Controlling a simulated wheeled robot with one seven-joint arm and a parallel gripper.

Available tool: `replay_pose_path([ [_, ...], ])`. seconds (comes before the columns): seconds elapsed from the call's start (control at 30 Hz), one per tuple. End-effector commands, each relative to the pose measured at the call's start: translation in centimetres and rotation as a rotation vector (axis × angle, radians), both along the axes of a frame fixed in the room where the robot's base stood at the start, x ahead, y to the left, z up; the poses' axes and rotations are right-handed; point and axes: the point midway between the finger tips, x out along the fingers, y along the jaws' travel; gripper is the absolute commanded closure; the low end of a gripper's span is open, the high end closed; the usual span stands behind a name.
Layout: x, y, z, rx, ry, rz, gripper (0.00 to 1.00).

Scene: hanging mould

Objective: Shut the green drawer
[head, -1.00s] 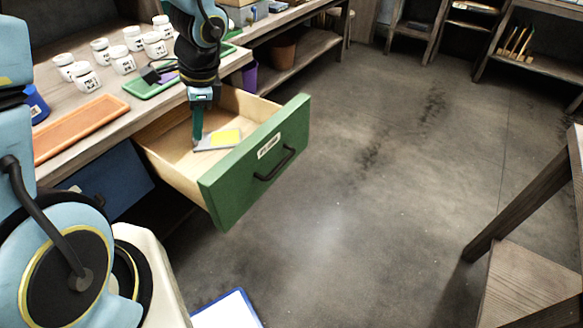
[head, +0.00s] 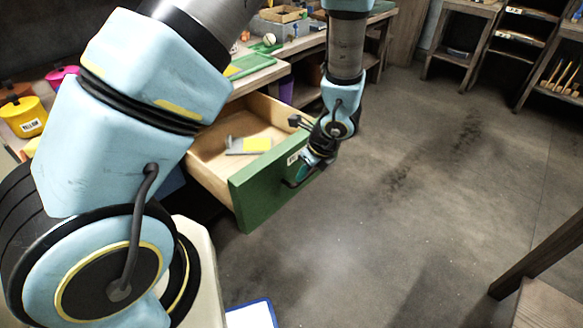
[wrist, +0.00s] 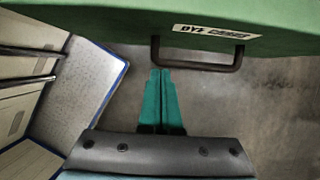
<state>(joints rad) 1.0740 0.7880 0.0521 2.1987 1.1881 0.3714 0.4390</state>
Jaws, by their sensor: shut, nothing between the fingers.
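The green drawer (head: 262,192) stands pulled well out from under the workbench, with its pale wooden inside showing. A grey item with a yellow patch (head: 250,145) lies in it. My gripper (head: 302,172) is outside the drawer, at the right part of its green front, partly hidden by my wrist. In the wrist view its teal fingers (wrist: 160,74) are shut with nothing between them. Their tips are close to the left end of the dark bar handle (wrist: 198,67), beside the label on the green front (wrist: 120,22). I cannot tell whether they touch it.
The workbench (head: 247,80) above bears a green tray (head: 250,66) and, at left, a yellow pot (head: 22,117). A blue-edged white board (head: 252,315) is on the floor below. Open floor (head: 400,220) lies right of the drawer; a wooden stand (head: 545,255) is at far right.

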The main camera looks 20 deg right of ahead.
Motion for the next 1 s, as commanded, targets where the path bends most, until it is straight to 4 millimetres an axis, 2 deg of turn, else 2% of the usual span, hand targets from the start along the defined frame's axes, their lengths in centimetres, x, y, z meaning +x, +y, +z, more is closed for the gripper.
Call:
replay_pose_path([
  [0.1,1.6,1.0,-0.1,0.000,-0.001,0.005,1.00],
  [0.3,3.3,1.9,-0.2,-0.001,-0.001,0.003,1.00],
  [0.8,3.7,2.1,-0.3,-0.001,-0.001,0.003,1.00],
  [1.0,5.2,3.0,-0.2,0.000,-0.002,0.006,1.00],
])
